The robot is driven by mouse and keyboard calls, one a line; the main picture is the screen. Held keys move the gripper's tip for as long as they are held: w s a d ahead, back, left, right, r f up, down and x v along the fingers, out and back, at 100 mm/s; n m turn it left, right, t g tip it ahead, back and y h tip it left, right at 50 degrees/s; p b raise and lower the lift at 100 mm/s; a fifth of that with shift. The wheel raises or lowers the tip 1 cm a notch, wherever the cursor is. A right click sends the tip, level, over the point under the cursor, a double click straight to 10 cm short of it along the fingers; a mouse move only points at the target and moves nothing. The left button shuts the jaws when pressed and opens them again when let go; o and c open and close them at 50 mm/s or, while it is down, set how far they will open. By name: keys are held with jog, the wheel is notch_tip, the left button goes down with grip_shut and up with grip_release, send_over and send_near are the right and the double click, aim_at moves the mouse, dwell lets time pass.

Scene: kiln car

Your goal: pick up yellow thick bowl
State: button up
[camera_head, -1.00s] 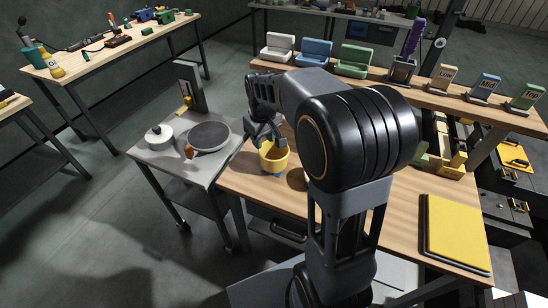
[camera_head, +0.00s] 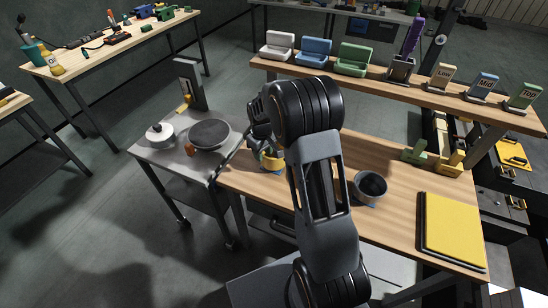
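The yellow bowl (camera_head: 270,163) is on the wooden table, near its left edge. My arm and gripper hide its upper part. My gripper (camera_head: 263,147) is at the bowl, over its upper left side. The fingertips are small and dark, so I cannot tell whether they are open or shut, or whether they touch the bowl.
A dark grey bowl (camera_head: 369,188) stands on the wooden table (camera_head: 395,215) right of my arm. A yellow pad (camera_head: 450,230) lies at the right end. A grey cart (camera_head: 170,158) with a pan (camera_head: 210,134) and a white pot (camera_head: 159,134) adjoins on the left.

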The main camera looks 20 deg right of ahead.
aim_at(264, 165)
jog(key=shift+w+d+f+p, duration=0.1)
jog(key=shift+f+p, duration=0.5)
jog(key=shift+f, duration=2)
jog(key=shift+c, duration=0.2)
grip_shut()
jog(key=shift+r, duration=0.1)
